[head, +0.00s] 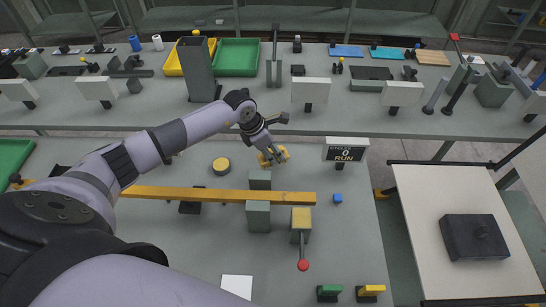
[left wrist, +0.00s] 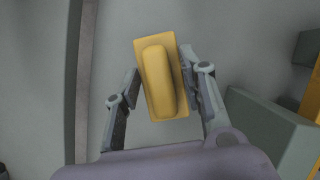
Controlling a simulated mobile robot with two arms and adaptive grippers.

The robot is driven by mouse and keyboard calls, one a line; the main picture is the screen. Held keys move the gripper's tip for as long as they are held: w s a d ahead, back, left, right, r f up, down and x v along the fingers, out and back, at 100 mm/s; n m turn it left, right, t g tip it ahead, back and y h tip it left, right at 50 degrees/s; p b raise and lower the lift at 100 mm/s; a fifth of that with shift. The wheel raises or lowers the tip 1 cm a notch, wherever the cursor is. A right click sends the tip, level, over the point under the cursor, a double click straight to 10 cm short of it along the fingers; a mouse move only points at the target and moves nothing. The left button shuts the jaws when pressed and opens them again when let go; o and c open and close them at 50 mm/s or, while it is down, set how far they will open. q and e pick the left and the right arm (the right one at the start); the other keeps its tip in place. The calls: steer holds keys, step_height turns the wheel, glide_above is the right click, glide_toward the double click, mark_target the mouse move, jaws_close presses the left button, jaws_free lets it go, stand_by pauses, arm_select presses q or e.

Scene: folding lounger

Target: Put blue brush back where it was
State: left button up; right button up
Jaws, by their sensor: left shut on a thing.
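My left gripper (head: 268,150) is shut on a yellow block-like thing (head: 280,154) above the workbench (head: 340,240). In the left wrist view this yellow thing (left wrist: 159,78) is a flat rectangular plate with a rounded raised grip, slightly tilted, between the two fingers of my left gripper (left wrist: 160,82). I cannot make out a blue brush for certain. A small blue cube (head: 337,198) lies on the bench, right of the yellow beam. My right gripper is not in view.
A long yellow beam (head: 170,193) crosses the bench near grey blocks (head: 258,217). A red-tipped lever (head: 302,262) stands in front. A display sign (head: 345,149) is to the right of the gripper. A raised shelf (head: 250,118) behind holds trays, panels and tools.

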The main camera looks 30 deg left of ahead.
arm_select(q)
step_height(320, 180, down, 4)
steer(key=shift+r+p, duration=0.2)
steer(key=shift+p, duration=0.15)
steer(key=shift+f, duration=0.4)
steer(key=shift+f, duration=0.1)
steer(key=o, duration=1)
steer(key=shift+o, duration=0.2)
